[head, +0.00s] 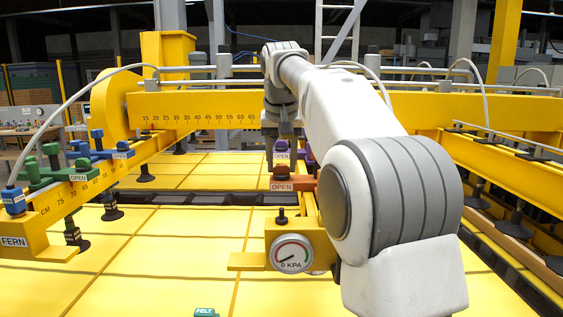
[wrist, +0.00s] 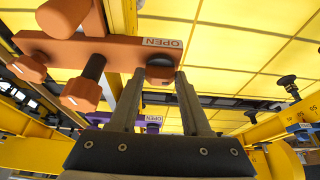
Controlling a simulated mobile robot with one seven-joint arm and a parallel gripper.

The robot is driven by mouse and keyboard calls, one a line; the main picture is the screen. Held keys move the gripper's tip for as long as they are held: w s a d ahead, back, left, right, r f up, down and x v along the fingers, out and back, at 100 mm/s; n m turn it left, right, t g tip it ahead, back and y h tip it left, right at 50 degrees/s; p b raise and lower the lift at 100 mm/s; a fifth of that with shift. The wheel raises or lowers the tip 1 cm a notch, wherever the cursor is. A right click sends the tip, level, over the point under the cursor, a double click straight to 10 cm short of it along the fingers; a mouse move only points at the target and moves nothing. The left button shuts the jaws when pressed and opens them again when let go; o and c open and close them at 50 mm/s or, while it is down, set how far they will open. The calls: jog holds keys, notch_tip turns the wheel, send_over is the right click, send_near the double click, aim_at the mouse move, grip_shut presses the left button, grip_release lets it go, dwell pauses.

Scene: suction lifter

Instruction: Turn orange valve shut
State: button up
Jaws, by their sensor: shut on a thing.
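The orange valve (head: 307,184) sits on the yellow beam in the middle of the head view, and its label reads OPEN. In the wrist view its orange body (wrist: 110,50) fills the upper left, with several orange knobs on dark stems. In the head view my gripper (head: 283,140) reaches down at the middle, and the fingertips are hard to make out there.
A purple valve (head: 282,154), labelled OPEN, is just behind the orange one. Green (head: 55,168) and blue (head: 110,148) valves sit on the left beam. A gauge (head: 292,254) reading 0 KPA is in front. Yellow panels (head: 180,240) lie below. My arm hides the right middle.

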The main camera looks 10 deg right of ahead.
grip_shut()
jog(key=shift+r+n+p, duration=0.1)
jog(key=shift+n+p, duration=0.2)
jog(key=n+p, duration=0.1)
jog(key=n+y+p, duration=0.1)
jog(key=shift+d+r+n, duration=0.15)
jog(key=shift+d+n, duration=0.05)
jog(key=shift+n, duration=0.1)
jog(key=n+y+p, duration=0.1)
jog(key=n+p, duration=0.1)
jog(key=n+y+p, duration=0.1)
jog(key=n, duration=0.1)
jog(key=shift+d+n+p, duration=0.2)
jog(key=shift+n+p, duration=0.1)
jog(key=shift+p, duration=0.1)
jog(key=n+p, duration=0.1)
jog(key=n, duration=0.1)
jog(key=n+g+y+p, duration=0.1)
jog(key=n+p, duration=0.1)
jog(key=n+g+p, duration=0.1)
jog(key=n+p, duration=0.1)
jog(key=shift+w+d+y, duration=0.15)
jog(key=shift+w+y, duration=0.1)
jog(key=shift+y, duration=0.15)
jog(key=shift+w+n+g+p, duration=0.15)
jog(key=shift+n+g+p, duration=0.55)
jog(key=shift+n+p, duration=0.95)
jog(key=shift+n+y+b, duration=0.3)
jog(key=shift+n, duration=0.25)
